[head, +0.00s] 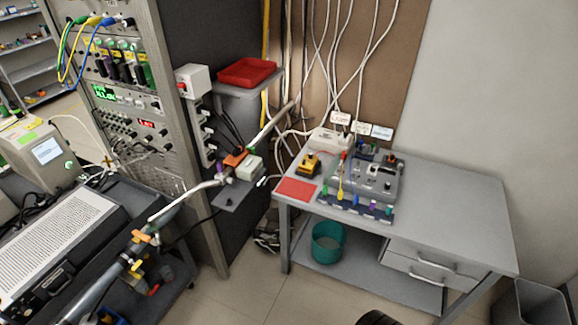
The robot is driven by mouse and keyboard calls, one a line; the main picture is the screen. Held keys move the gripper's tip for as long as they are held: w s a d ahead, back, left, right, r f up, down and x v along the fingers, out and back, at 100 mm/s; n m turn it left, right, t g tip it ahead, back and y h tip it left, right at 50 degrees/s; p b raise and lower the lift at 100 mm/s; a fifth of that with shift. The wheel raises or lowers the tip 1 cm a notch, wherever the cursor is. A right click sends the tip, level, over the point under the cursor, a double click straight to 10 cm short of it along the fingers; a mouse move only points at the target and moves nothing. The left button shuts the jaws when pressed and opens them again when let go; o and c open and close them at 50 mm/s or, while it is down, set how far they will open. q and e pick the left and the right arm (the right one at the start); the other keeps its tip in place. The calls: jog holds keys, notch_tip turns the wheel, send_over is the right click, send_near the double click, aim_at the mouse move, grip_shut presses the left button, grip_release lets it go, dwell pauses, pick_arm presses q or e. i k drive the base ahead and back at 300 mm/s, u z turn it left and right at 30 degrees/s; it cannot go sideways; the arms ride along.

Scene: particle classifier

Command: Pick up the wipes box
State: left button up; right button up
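I cannot pick out the wipes box for sure. A pale box (330,140) lies at the back left of the grey table (455,205), near the wall, with cables beside it. A smaller pale box with a greenish side (249,168) sits on the metal apparatus left of the table. Neither shows a readable label. No gripper of mine can be made out in the head view.
The grey table also holds a red mat (296,190), a yellow and black device (308,166) and a grey control box (372,180). Its right half is clear. A teal bin (327,243) stands on the shelf below. An equipment rack (130,100) stands left.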

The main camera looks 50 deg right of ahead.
aim_at(250, 167)
jog(key=z, duration=0.45)
jog(key=i, duration=1.15)
jog(key=z, duration=0.05)
